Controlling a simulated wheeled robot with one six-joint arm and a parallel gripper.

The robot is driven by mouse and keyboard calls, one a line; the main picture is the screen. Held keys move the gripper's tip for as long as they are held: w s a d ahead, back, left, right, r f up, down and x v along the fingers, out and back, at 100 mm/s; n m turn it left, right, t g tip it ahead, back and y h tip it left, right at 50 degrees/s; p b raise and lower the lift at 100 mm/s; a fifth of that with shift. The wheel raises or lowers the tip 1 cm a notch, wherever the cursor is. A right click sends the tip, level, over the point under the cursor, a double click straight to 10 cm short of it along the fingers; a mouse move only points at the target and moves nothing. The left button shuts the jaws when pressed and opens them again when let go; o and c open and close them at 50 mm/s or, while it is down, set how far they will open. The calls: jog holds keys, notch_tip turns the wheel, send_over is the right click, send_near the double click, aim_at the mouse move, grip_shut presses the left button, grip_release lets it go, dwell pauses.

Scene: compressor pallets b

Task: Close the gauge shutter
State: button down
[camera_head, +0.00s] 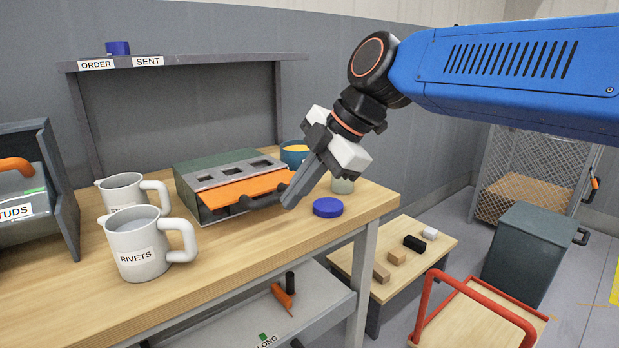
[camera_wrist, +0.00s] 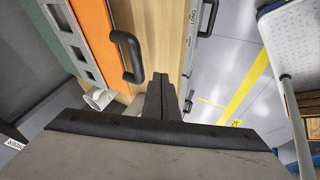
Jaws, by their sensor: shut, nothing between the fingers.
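The gauge box (camera_head: 197,170) is a grey-green case on the workbench, with a row of square windows on its sloping face. The orange shutter (camera_head: 238,190) lies below the windows, which show uncovered. It has a black bar handle (camera_head: 262,200) along its front edge. In the wrist view the orange shutter (camera_wrist: 92,32) and its handle (camera_wrist: 129,57) are at upper left, left of the fingers. My gripper (camera_head: 289,202) is shut and empty, its tips beside the handle's right end. In the wrist view my gripper (camera_wrist: 160,82) shows a visible gap to the handle.
Two white mugs (camera_head: 136,245) stand left of the box, one labelled RIVETS. A blue disc (camera_head: 327,207) and a teal bowl (camera_head: 293,154) are near my gripper. A labelled shelf (camera_head: 180,62) stands behind. The bench front (camera_head: 250,265) is clear.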

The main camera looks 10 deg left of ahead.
jog(key=shift+w+a+f, duration=0.15)
jog(key=shift+w+a, duration=0.4)
jog(key=shift+a, duration=0.05)
jog(key=shift+w+a+f, duration=0.15)
jog(key=shift+w+a, duration=0.35)
jog(key=shift+a, duration=0.1)
